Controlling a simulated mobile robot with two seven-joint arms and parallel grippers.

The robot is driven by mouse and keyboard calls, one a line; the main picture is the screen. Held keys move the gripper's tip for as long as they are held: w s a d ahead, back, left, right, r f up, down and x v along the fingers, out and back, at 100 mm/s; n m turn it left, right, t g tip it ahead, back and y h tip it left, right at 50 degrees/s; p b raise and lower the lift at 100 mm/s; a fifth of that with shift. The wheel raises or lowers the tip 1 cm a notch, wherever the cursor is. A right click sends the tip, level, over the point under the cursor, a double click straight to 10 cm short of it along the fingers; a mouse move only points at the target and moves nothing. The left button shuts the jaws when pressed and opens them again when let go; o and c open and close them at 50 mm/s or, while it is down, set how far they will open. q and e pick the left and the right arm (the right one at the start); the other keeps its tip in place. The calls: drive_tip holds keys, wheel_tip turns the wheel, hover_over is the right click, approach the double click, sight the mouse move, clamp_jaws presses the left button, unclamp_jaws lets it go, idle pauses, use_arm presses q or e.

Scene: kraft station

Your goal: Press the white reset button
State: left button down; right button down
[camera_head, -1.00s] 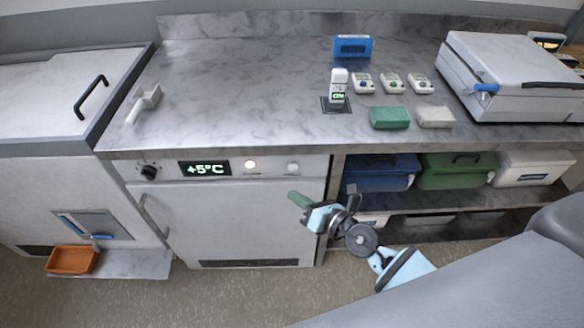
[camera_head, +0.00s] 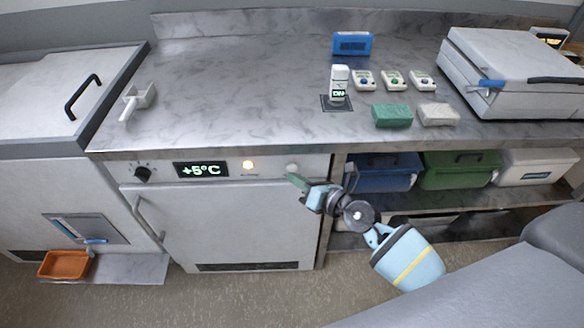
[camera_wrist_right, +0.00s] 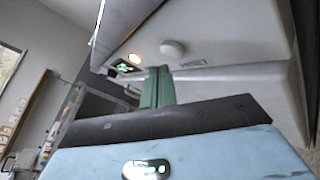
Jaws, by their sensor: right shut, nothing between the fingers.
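The white reset button (camera_head: 292,166) is a small round knob on the front panel of the fridge unit, right of a glowing orange lamp (camera_head: 248,165) and the +5°C display (camera_head: 201,170). It also shows in the right wrist view (camera_wrist_right: 172,49), standing out from the panel. My right gripper (camera_head: 293,178) has green fingers and is shut with nothing in it. Its tips are just below the button in the head view. In the right wrist view the fingers (camera_wrist_right: 158,86) point towards the panel, and a gap shows between them and the button. My left gripper is not in view.
A black dial (camera_head: 143,174) sits at the panel's left end, and a door handle (camera_head: 148,220) below it. The countertop edge (camera_head: 220,148) overhangs the panel. Blue (camera_head: 383,172) and green (camera_head: 458,172) bins stand on the shelf to the right.

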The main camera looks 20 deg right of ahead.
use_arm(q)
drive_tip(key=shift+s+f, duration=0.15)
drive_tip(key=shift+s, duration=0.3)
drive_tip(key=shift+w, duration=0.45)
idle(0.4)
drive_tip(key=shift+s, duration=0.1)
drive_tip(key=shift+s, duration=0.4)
use_arm(e)
drive_tip(key=shift+w+d, duration=0.1)
drive_tip(key=shift+w, duration=0.35)
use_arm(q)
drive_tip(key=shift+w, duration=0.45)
use_arm(e)
drive_tip(key=shift+w, duration=0.15)
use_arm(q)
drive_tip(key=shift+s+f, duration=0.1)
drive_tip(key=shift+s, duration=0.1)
use_arm(e)
drive_tip(key=shift+w+d, duration=0.1)
drive_tip(key=shift+w, duration=0.15)
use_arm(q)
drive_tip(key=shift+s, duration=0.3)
